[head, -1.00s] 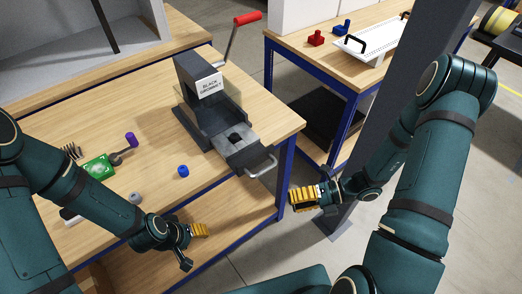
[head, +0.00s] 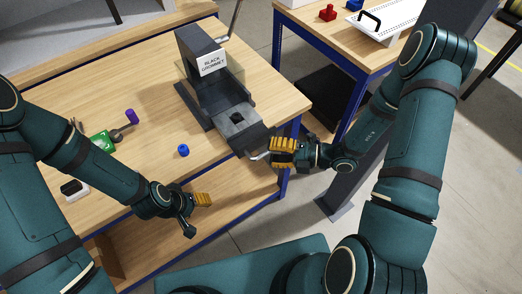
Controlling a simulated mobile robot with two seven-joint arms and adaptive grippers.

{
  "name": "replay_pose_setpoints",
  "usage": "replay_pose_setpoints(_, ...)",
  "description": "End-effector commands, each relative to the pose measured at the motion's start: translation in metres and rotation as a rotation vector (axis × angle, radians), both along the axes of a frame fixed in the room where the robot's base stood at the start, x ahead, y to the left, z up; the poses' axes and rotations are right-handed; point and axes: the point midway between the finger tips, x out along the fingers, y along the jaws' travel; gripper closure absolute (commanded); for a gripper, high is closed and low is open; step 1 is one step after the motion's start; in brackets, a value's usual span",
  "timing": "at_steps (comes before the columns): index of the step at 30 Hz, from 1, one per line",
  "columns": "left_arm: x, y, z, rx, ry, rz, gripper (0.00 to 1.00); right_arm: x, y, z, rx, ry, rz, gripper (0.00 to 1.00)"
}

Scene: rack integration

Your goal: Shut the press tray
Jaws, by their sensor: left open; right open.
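The dark grey press (head: 203,75), labelled "BLACK GROMMET", stands on the wooden bench. Its tray (head: 250,139) sticks out at the front, past the bench edge, with a light metal handle (head: 260,156) on its front. A small dark piece (head: 237,117) sits in the tray's recess. My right gripper (head: 282,152), with yellow finger pads, is open at the handle and partly covers it. I cannot tell whether it touches the handle. My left gripper (head: 197,214) is open and empty in front of the bench edge, left of and below the tray.
On the bench (head: 150,165) are a blue cap (head: 183,151), a purple-handled tool (head: 131,117), a green piece (head: 104,140) and a black-and-white item (head: 74,189). A second bench (head: 345,62) with a white tray (head: 385,22) stands behind. A grey post rises behind my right arm.

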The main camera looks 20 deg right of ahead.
Motion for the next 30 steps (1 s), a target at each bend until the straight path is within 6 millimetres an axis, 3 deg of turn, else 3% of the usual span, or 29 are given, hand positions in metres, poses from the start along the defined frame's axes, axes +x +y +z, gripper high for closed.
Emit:
replay_pose_setpoints(3,0.000,0.000,-0.001,0.000,0.000,0.000,0.44,0.007,0.018,-0.003,0.001,0.001,0.004,0.57)
replay_pose_setpoints(9,0.000,0.000,-0.001,0.000,0.000,0.000,0.44,0.015,0.033,-0.005,0.000,0.000,0.002,0.57)
replay_pose_setpoints(20,0.000,0.000,-0.001,0.000,0.000,0.000,0.44,0.016,0.036,-0.006,-0.001,0.000,0.001,0.54)
replay_pose_setpoints(24,0.000,0.000,-0.001,0.000,0.000,0.000,0.44,0.016,0.036,-0.006,-0.001,0.000,0.001,1.00)
replay_pose_setpoints(30,0.000,0.000,-0.001,0.000,0.000,0.000,0.44,0.016,0.036,-0.005,0.000,0.000,0.000,1.00)
